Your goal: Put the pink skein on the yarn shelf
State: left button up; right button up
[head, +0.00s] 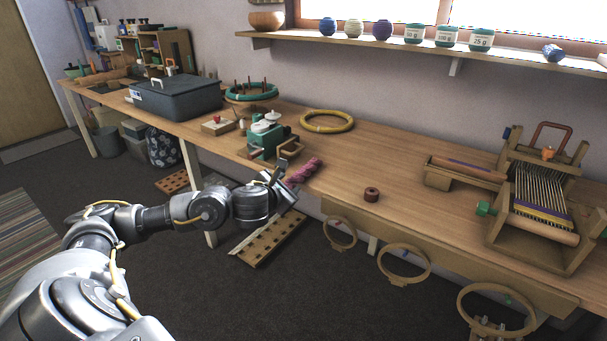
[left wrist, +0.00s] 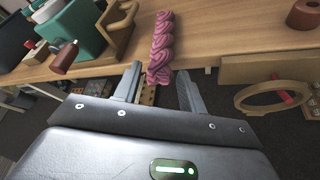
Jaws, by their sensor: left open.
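The pink skein (head: 303,172) is a twisted hank lying on the workbench near its front edge. In the left wrist view the skein (left wrist: 161,45) runs away from me, its near end just ahead of and between my fingertips. My left gripper (head: 283,186) is at the bench's front edge beside the skein; in the left wrist view its fingers (left wrist: 160,88) are apart with nothing held. The yarn shelf (head: 380,42) is the wall shelf under the window, with several yarn balls and labelled skeins on it. My right gripper is out of view.
A green and white winder (head: 265,135) stands left of the skein. Embroidery hoops (head: 404,263) hang below the front edge. The bench behind the skein is mostly clear.

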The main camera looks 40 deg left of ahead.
aim_at(291, 183)
pick_arm(q)
jog(key=x, duration=0.3)
jog(key=shift+w+f, duration=0.3)
jog(key=shift+w, duration=0.05)
jog(key=shift+w+a+f, duration=0.2)
jog(key=shift+w, duration=0.3)
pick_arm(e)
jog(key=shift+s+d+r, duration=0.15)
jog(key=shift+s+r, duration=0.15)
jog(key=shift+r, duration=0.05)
pick_arm(q)
jog(key=shift+c, duration=0.4)
jog(key=c, duration=0.7)
jog(key=shift+c, duration=0.2)
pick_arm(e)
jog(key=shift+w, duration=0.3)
pick_arm(q)
jog(key=shift+r, duration=0.1)
